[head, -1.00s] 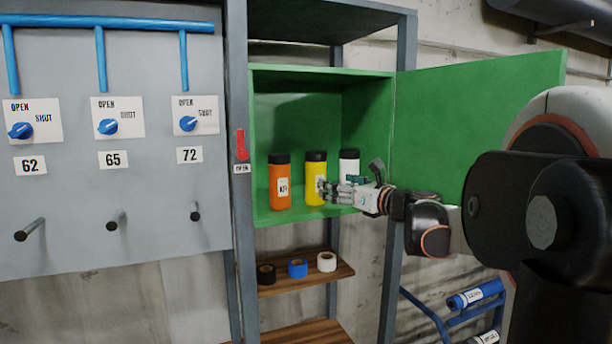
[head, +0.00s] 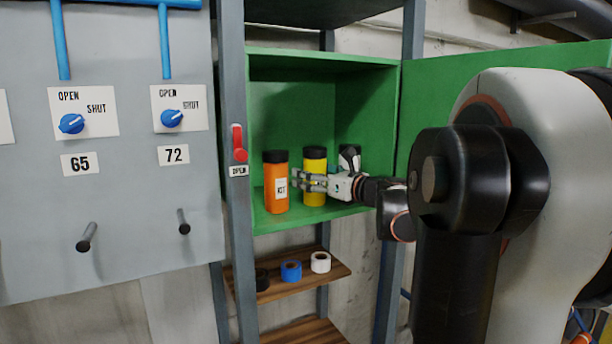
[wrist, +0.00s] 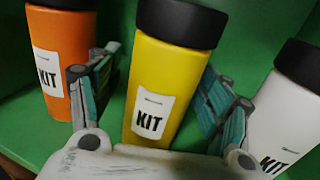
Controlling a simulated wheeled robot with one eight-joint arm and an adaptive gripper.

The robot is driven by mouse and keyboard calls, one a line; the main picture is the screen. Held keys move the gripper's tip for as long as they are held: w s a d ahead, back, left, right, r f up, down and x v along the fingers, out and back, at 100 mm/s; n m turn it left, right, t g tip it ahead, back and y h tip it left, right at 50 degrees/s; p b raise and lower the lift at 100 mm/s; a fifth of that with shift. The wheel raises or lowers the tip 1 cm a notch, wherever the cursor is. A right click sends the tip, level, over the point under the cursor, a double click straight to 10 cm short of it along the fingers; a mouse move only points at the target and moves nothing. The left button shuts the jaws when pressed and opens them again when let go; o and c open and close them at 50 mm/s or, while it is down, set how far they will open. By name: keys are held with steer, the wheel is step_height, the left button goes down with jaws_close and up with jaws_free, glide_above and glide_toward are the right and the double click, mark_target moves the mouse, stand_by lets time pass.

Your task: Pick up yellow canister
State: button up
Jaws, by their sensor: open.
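The yellow canister (head: 315,166) with a black lid stands upright in the green cabinet (head: 290,88), between an orange canister and a white one. In the wrist view the yellow canister (wrist: 166,82) with its KIT label is between the two fingers of my gripper (wrist: 155,90). My gripper (head: 308,181) is open, with one finger on each side of the canister. In the head view the fingers cross in front of its lower half. I cannot tell whether either finger touches it.
The orange canister (wrist: 62,58) is close beside the left finger, and the white canister (wrist: 285,115) is close beside the right finger. Tape rolls (head: 291,270) lie on a wooden shelf below.

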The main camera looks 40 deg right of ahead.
steer(key=shift+s+r, duration=0.1)
steer(key=shift+s, duration=0.2)
steer(key=shift+s+d, duration=0.1)
steer(key=c, duration=0.3)
steer(key=shift+w, duration=0.3)
steer(key=c, duration=0.9)
steer(key=shift+s, duration=0.15)
steer(key=shift+c, duration=0.6)
